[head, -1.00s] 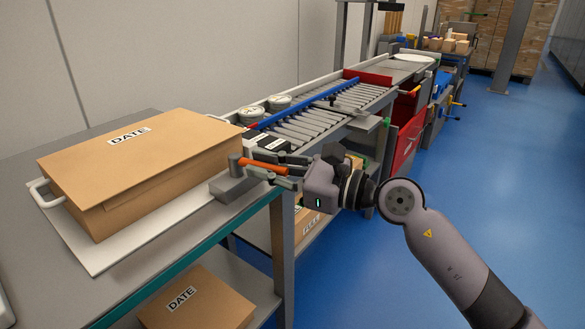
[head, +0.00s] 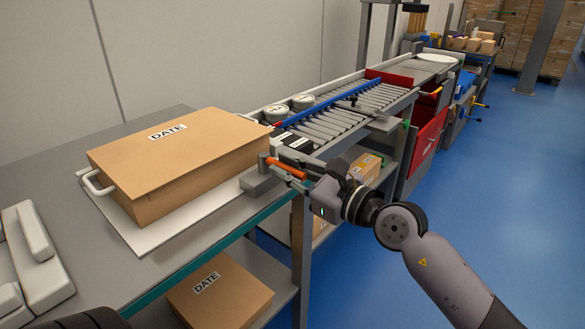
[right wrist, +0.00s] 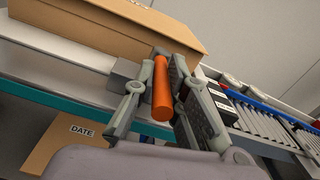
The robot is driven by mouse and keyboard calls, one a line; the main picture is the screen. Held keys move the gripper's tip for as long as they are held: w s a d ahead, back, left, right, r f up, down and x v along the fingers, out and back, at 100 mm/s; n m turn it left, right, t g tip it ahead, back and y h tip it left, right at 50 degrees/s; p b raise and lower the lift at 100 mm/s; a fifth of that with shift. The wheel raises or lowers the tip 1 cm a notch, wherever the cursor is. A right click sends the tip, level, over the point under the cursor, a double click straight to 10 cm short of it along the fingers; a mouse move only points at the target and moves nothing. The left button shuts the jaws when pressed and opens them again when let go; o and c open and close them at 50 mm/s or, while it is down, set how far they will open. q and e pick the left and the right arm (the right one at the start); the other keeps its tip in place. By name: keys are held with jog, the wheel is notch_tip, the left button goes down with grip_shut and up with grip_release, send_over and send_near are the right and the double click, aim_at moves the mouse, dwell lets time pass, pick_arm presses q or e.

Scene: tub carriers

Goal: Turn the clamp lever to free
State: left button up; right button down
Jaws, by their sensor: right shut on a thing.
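The clamp is a grey block (head: 262,184) with a short round post and an orange lever (head: 287,167). It sits at the right end of the grey table, by the corner of the cardboard box. The lever points from the post toward the right front, over the table edge. My right gripper (head: 296,175) is shut on the lever's outer part. In the right wrist view the orange lever (right wrist: 162,92) lies between the two fingers, and the clamp block (right wrist: 124,73) is partly hidden behind a finger. My left gripper is not in view.
The large box (head: 175,165) marked DATE rests on a white board (head: 150,238) with a handle. White padded shapes (head: 35,260) lie at the lower left. A roller conveyor (head: 335,117) runs behind the clamp. Another box (head: 222,287) sits on the lower shelf. Blue floor is free at right.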

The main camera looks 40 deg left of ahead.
jog(key=c, duration=1.6)
grip_release()
jog(key=d, duration=1.2)
jog(key=shift+s, duration=0.35)
